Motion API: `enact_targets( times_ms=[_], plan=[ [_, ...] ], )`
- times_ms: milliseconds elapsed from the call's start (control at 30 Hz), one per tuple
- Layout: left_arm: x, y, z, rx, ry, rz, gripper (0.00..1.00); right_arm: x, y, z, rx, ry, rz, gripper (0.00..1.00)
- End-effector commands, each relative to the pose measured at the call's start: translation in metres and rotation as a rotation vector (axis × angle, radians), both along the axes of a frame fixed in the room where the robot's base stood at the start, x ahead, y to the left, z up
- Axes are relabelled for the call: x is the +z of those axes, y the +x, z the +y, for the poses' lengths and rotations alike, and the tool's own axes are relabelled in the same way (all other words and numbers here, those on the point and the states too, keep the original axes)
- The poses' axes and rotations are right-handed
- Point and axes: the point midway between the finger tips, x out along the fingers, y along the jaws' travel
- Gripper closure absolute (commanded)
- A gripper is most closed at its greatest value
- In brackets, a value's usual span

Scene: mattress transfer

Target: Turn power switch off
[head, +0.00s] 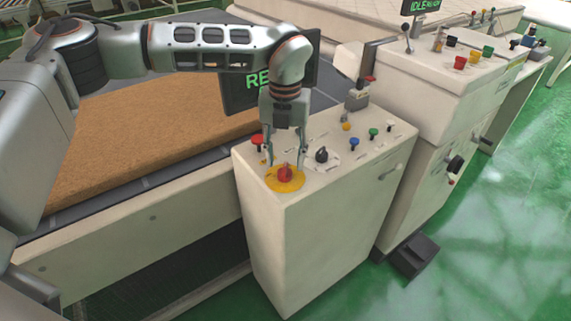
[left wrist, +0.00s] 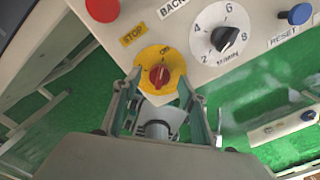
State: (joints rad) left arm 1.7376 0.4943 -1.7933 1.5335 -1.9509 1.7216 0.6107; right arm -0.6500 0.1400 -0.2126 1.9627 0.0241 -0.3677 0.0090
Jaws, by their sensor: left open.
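The power switch (head: 286,174) is a red knob on a round yellow plate (head: 291,186) at the near corner of the control box's top. In the left wrist view the red knob (left wrist: 159,75) sits on the yellow plate, and lettering that looks like "ON" shows above it. My left gripper (head: 285,162) points down over the switch with its fingers apart. In the left wrist view the open fingers (left wrist: 160,95) reach up toward the plate's lower edge, on either side of it. I cannot tell whether they touch the knob. My right gripper is not in view.
A dark screen stands behind my gripper. The brown mattress (head: 150,140) lies on the conveyor at left. Another control cabinet (head: 430,80) stands at right.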

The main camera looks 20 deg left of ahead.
Motion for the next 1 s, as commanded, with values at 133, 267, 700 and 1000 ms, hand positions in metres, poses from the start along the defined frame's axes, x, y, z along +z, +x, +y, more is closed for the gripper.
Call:
enact_targets(
  times_ms=[133, 267, 700, 1000],
  plan=[
    [-0.019, 0.000, 0.000, -0.002, 0.000, 0.002, 0.58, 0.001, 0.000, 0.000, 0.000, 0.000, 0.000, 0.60],
    [-0.028, 0.000, 0.000, -0.001, 0.000, 0.001, 0.58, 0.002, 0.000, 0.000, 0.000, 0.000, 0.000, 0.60],
    [-0.030, 0.000, -0.001, -0.001, -0.001, 0.000, 0.94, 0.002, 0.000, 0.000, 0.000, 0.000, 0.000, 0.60],
    [-0.030, 0.000, -0.001, 0.011, -0.001, 0.001, 0.95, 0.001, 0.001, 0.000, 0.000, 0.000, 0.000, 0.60]
  ],
)
